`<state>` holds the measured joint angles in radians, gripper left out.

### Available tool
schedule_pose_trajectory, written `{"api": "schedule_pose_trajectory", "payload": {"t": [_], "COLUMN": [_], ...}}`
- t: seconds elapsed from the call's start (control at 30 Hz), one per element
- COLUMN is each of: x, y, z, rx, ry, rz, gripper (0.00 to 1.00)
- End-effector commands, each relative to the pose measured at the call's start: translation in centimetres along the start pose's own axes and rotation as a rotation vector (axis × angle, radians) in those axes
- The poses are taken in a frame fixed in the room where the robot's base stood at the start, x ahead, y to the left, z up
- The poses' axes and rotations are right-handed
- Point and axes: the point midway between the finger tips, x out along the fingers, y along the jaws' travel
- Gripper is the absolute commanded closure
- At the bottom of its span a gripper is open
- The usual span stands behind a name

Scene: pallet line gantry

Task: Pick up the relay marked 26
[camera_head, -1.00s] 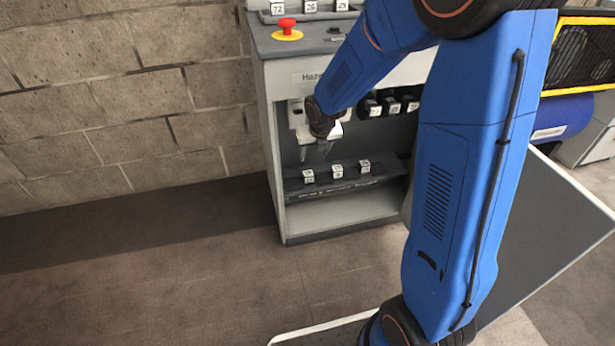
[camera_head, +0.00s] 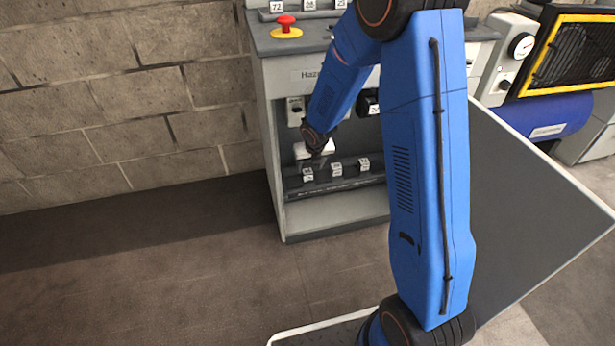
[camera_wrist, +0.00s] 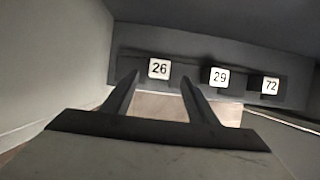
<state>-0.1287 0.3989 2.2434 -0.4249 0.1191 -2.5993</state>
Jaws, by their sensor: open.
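In the head view my gripper (camera_head: 318,160) is inside the cabinet just above the left block. Whether the fingers touch the relay cannot be told.
Relays marked 29 (camera_wrist: 220,77) and 72 (camera_wrist: 270,86) sit to the right in the same dark holder. A cabinet side wall (camera_wrist: 60,60) stands close on the left. Above, the grey cabinet (camera_head: 262,120) carries a red button (camera_head: 286,23) and more labelled blocks.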

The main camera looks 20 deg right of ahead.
Motion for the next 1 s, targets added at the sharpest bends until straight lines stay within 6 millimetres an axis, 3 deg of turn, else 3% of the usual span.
{"api": "schedule_pose_trajectory", "payload": {"t": [0.5,1.0], "x": [4.1,5.1], "y": [0.1,0.1], "z": [0.1,0.1], "rx": [-0.003,0.000], "ry": [0.002,0.001], "rz": [-0.002,0.000], "gripper": [0.47,0.47]}}
